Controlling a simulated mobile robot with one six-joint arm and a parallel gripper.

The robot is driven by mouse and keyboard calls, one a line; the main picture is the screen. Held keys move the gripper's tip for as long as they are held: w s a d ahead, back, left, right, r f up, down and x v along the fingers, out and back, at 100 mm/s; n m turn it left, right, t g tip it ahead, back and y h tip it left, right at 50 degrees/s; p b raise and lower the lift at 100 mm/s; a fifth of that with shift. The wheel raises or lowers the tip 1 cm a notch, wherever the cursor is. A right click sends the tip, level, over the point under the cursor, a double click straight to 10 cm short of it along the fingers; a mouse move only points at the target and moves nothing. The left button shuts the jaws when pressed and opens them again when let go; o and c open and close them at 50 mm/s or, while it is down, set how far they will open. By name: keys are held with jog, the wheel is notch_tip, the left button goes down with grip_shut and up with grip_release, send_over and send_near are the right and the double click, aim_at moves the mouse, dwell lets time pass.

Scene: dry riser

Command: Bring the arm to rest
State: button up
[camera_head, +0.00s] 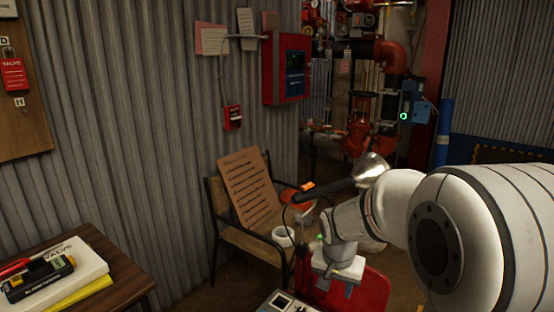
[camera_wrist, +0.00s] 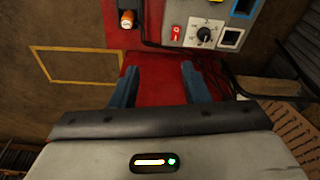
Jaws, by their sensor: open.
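My arm reaches in from the right in the head view, with my gripper (camera_head: 340,284) low and pointing down in front of a red panel (camera_head: 373,291). In the wrist view my gripper (camera_wrist: 160,85) has its two dark blue fingers well apart with nothing between them. A red surface (camera_wrist: 157,70) lies beyond and between the fingers. I cannot tell the exact gap to it.
A grey control box (camera_wrist: 228,38) with a dial is near the fingers. A wooden chair (camera_head: 245,240) holds a written board (camera_head: 249,190). A brown table (camera_head: 125,275) stands front left. Red pipework (camera_head: 390,58) is at the back.

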jog(key=s+r+n+p, duration=0.2)
jog(key=s+r+p, duration=0.7)
jog(key=r, duration=0.4)
jog(key=s+r+n+y+p, duration=0.1)
jog(key=s+r+n+p, duration=0.2)
jog(key=s+r+p, duration=0.6)
notch_tip(320, 180, up, 5)
jog(key=shift+s+d+t+p, duration=0.3)
jog(key=shift+s+p, duration=0.1)
jog(key=shift+s, duration=0.2)
